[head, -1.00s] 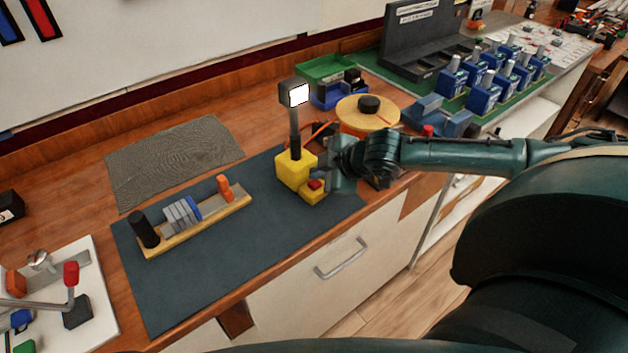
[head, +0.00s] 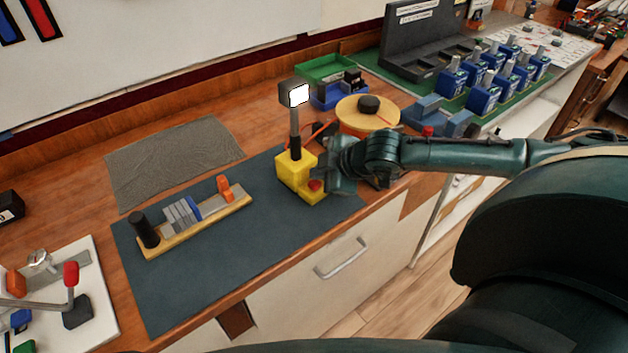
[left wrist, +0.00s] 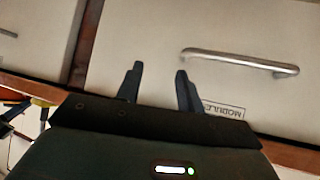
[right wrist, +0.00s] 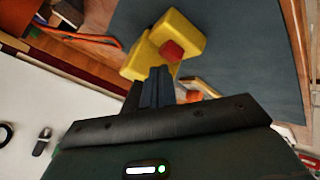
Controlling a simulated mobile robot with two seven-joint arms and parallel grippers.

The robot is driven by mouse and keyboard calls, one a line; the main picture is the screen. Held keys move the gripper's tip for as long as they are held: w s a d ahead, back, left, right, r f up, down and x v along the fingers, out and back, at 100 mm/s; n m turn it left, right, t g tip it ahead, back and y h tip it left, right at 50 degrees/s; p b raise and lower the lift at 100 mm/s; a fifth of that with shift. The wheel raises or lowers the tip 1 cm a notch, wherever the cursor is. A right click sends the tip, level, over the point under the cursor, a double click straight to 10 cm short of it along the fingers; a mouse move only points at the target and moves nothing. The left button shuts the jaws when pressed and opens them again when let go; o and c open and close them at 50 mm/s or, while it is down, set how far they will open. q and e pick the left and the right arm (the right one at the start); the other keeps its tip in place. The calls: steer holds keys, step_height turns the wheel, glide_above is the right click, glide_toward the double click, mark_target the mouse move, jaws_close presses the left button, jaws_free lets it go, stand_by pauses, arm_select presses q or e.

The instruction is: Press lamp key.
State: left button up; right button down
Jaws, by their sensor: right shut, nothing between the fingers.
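The lamp has a yellow base (head: 291,170), a dark post and a head (head: 297,95) with a bright white face. Its red key (head: 315,185) sits on the low front part of the base. The key also shows in the right wrist view (right wrist: 172,51). My right gripper (head: 324,176) is shut and empty, with its fingertips right beside the key; I cannot tell if they touch it. In the right wrist view the shut fingers (right wrist: 156,73) point at the yellow base. My left gripper (left wrist: 159,69) is open and empty, before a white drawer front.
A dark mat (head: 235,240) lies under the lamp and a wooden rack (head: 200,226) with grey and orange pieces. A round wooden reel (head: 368,114) stands behind my right gripper. A blue block (head: 440,116) and several blue breakers (head: 484,97) are further right.

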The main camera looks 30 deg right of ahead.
stand_by(0.5)
steer(key=shift+f, duration=0.15)
steer(key=shift+f, duration=0.65)
stand_by(0.5)
steer(key=shift+r, duration=0.1)
steer(key=shift+r+p, duration=0.75)
